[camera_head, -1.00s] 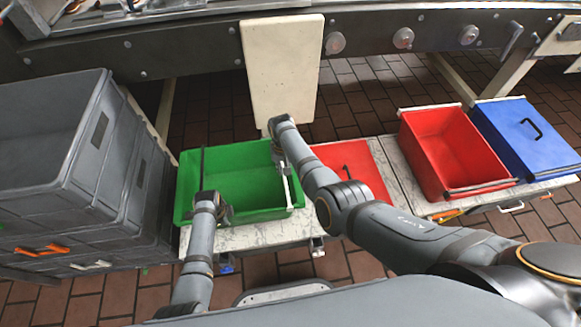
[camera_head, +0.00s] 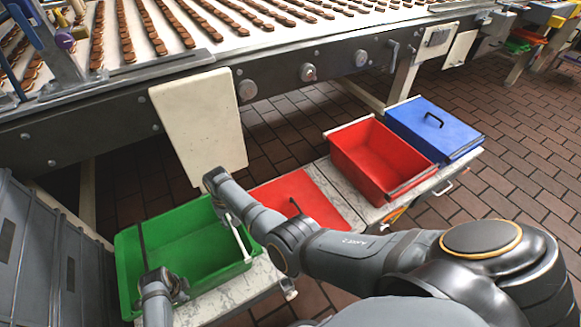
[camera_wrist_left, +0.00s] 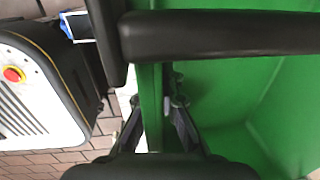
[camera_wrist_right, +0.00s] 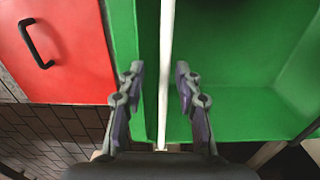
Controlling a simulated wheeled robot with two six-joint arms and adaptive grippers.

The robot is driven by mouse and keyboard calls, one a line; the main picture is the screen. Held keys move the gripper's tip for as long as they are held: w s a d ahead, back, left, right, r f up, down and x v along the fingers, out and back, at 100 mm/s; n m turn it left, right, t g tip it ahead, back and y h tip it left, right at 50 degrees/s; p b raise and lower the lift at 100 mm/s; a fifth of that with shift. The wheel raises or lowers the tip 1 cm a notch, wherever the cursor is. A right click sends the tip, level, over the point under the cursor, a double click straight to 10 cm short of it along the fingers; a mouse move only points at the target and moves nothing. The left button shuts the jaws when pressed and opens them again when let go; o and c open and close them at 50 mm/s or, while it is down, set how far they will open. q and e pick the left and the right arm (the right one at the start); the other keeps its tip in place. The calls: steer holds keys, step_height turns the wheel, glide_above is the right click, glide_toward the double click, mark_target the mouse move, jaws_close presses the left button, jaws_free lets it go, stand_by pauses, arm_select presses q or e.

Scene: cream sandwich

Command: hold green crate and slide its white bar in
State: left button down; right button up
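The green crate (camera_head: 190,238) stands open at the left end of a marbled bench. Its white bar (camera_head: 242,245) runs along the crate's right side; it is a thin upright strip in the right wrist view (camera_wrist_right: 166,50). My left gripper (camera_head: 176,289) is at the crate's near wall. In the left wrist view its fingers (camera_wrist_left: 153,112) stand on either side of the green wall and appear closed against it. My right gripper (camera_head: 226,212) is at the right side. In the right wrist view its fingers (camera_wrist_right: 159,92) are open, one on each side of the white bar, with gaps.
A red lid with a black handle (camera_head: 300,200) lies right of the crate. A red crate (camera_head: 375,150) and a blue lidded crate (camera_head: 430,125) stand farther right. Grey crates (camera_head: 40,270) are close on the left. A cream panel (camera_head: 200,120) hangs behind.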

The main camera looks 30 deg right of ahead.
steer(key=d, duration=0.3)
steer(key=shift+d, duration=0.15)
step_height(320, 180, up, 11)
steer(key=s+d+f+h, duration=0.1)
steer(key=s+d+f, duration=0.4)
steer(key=d+f, duration=0.1)
steer(key=s+d+f+h, duration=0.1)
steer(key=s+d+f, duration=0.4)
steer(key=f, duration=0.4)
steer(key=s+d+f+h, duration=0.1)
steer(key=s+d+f, duration=0.5)
steer(key=d+f, duration=0.1)
steer(key=shift+s+d+f+g, duration=0.1)
steer(key=shift+d+f+g, duration=0.2)
steer(key=shift+f+g, duration=0.15)
steer(key=shift+c, duration=0.3)
